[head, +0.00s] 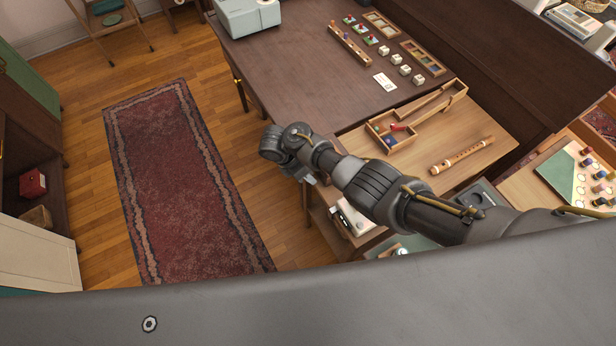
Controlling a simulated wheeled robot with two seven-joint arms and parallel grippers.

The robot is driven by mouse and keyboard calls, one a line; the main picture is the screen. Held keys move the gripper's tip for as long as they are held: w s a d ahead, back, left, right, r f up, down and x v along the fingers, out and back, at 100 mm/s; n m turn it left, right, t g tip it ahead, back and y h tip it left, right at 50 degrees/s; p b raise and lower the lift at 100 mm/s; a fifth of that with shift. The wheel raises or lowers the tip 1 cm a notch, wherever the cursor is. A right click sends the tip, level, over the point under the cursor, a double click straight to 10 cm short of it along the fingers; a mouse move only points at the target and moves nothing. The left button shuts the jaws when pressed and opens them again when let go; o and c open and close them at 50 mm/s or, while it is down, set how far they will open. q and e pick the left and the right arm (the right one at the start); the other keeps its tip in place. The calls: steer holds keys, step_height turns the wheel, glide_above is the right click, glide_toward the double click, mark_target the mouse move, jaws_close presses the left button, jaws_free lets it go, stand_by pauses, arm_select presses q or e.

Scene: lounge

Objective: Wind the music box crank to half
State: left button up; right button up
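I cannot make out a crank for certain in the head view. A small red box (33,183) with a pale detail on its side sits in the open cabinet at the left; it may be the music box, but it is too small to tell. My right arm reaches in from the right across the front of the table. My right gripper (309,179) is by the table's front left corner, far from the red box. Its fingers are mostly hidden under the wrist, so its opening does not show. My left gripper is out of view.
A wooden stool (108,22) stands at the back left.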

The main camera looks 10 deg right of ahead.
jaws_close()
steer(key=p, duration=0.1)
steer(key=t+p, duration=0.1)
steer(key=shift+d+r+y+p, duration=0.1)
steer(key=shift+r+y+p, duration=0.2)
steer(key=shift+p, duration=0.05)
steer(key=shift+f+m+t+p, duration=0.15)
steer(key=shift+m+t+p, duration=0.15)
steer(key=shift+t, duration=0.4)
steer(key=shift+w+f+t+y, duration=0.1)
steer(key=shift+f+t+y, duration=0.1)
steer(key=shift+t+y, duration=0.25)
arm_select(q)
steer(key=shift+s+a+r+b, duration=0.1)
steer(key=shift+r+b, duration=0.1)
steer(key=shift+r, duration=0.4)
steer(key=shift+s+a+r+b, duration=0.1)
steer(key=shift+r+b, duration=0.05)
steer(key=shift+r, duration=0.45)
arm_select(e)
steer(key=shift+m+t+y, duration=0.25)
steer(key=shift+m+t, duration=0.05)
steer(key=shift+t, duration=0.55)
steer(key=shift+f, duration=0.1)
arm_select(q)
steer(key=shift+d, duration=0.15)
arm_select(e)
jaws_free()
